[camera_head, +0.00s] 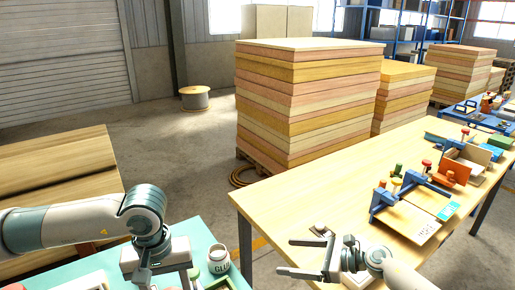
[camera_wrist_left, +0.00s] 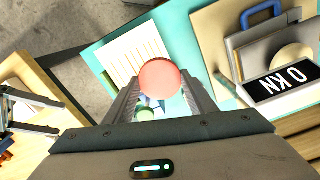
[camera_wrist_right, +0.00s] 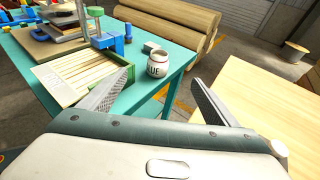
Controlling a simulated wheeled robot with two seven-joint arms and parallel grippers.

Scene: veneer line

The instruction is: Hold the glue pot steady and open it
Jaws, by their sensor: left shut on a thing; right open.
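The glue pot (camera_head: 218,262) is a white jar with dark lettering, upright on the teal table, just right of my left gripper (camera_head: 168,280) in the head view. It also shows in the right wrist view (camera_wrist_right: 158,66) near the table's corner; I cannot tell whether its lid is on. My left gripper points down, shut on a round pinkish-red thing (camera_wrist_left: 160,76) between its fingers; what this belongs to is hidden. My right gripper (camera_head: 297,257) is open and empty, beside the wooden table's near edge, apart from the pot and to its right.
The teal table (camera_wrist_right: 150,93) also bears a slatted tray (camera_wrist_right: 82,75) and a device with a 0 KN display (camera_wrist_left: 281,84). A wooden table (camera_head: 310,190) with clamps stands right. A floor gap separates the tables. Stacked boards (camera_head: 305,100) stand behind.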

